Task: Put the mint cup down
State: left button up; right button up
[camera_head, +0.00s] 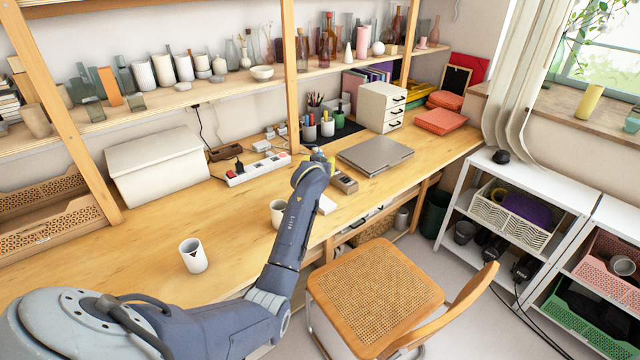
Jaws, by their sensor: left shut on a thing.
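My left arm reaches from the lower left across the desk (130,262). My left gripper (319,156) is at its far end, over the desk to the left of the laptop. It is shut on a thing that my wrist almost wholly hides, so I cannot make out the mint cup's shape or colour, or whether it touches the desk. A white cup with a black triangle (193,256) stands upright on the near desk. A pale beige cup (277,212) stands beside my forearm, partly hidden by it. My right gripper is not in view.
A closed grey laptop (375,155) lies right of the gripper. A small brown-grey box (344,182) and a white flat item (327,204) lie close by. A power strip (258,169) is to the left, and pen holders (327,128) stand behind. The left desk is mostly clear.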

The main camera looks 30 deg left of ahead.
pick_arm(q)
jog(key=shift+f, duration=4.05)
jog(key=shift+f, duration=0.1)
jog(key=o, duration=1.3)
jog(key=shift+f, duration=0.1)
